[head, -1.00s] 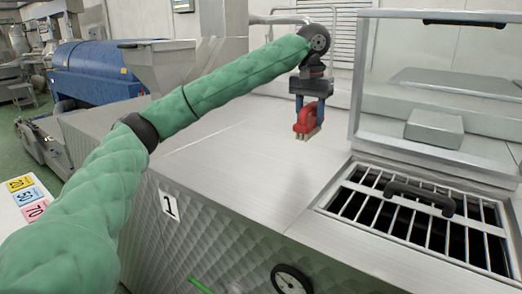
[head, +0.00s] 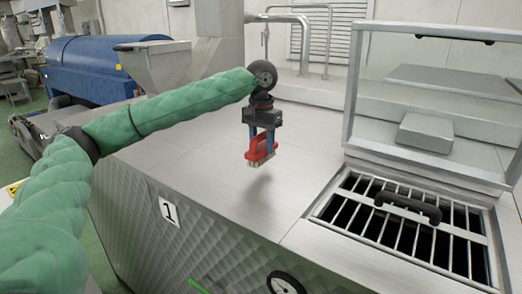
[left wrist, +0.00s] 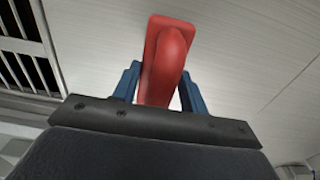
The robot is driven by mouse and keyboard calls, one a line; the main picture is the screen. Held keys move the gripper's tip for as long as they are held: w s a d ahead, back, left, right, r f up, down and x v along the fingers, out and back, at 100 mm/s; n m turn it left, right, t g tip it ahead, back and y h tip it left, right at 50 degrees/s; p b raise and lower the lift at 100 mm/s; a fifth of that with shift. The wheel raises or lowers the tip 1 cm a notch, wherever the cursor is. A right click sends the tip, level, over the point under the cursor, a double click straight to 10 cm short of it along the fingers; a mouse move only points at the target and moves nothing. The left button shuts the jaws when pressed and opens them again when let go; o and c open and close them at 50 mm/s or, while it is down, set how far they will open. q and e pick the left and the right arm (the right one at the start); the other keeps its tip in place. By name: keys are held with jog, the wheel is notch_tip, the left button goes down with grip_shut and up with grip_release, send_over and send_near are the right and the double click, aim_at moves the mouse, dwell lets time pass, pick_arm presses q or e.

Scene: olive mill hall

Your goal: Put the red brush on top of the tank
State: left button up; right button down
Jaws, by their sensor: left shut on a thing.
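The red brush (head: 262,149) has pale bristles that point down. My left gripper (head: 262,143), with blue fingers, is shut on its handle. In the left wrist view the red brush (left wrist: 168,55) sits between the two blue fingers of my left gripper (left wrist: 160,88). The tank (head: 225,185) is a big steel box with a flat brushed top and a label with the number 1. The brush hangs a little above the tank top, with a soft shadow below it. My right gripper is not in view.
A barred grate (head: 408,225) with a black handle (head: 408,204) lies in the tank top at right. Pipes (head: 297,40) rise at the back. A blue machine (head: 95,65) stands far left. The tank top around the brush is clear.

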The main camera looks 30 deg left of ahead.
aim_at(261, 147)
pick_arm(q)
jog(key=shift+a+f+p, duration=0.1)
jog(key=shift+f+p, duration=1.1)
jog(key=shift+f, duration=0.95)
jog(key=o, duration=1.2)
